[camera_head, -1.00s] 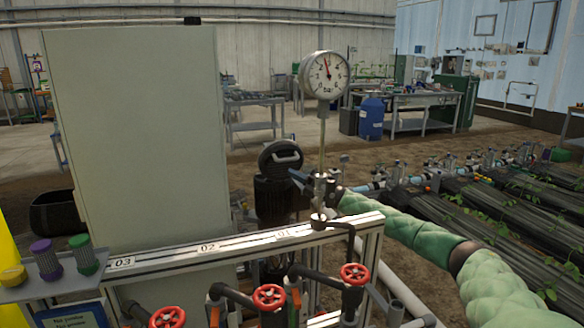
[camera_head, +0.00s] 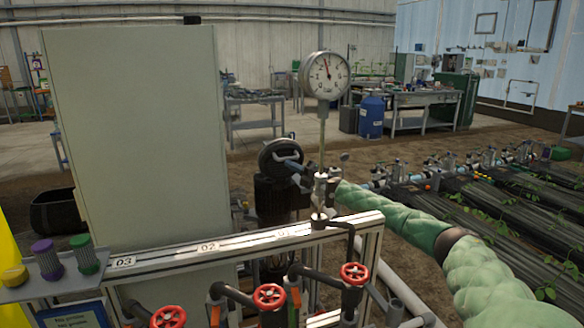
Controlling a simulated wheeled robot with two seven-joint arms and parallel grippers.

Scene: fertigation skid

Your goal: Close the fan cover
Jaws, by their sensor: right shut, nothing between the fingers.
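The fan cover (camera_head: 268,153) is a round dark cap on top of the black motor (camera_head: 275,200), behind the rail. It looks tilted up, with its face toward me. My right gripper (camera_head: 292,164) reaches in from the right, past the gauge stem, with its fingers in front of the cover's right side. Its fingers are shut with nothing between them. I cannot tell whether they touch the cover. My left gripper is not in view.
A pressure gauge (camera_head: 325,75) stands on a thin stem close to my right wrist. A white rail (camera_head: 230,245) crosses in front of the motor. Red valve wheels (camera_head: 269,297) sit below it. A large grey cabinet (camera_head: 140,150) stands to the left.

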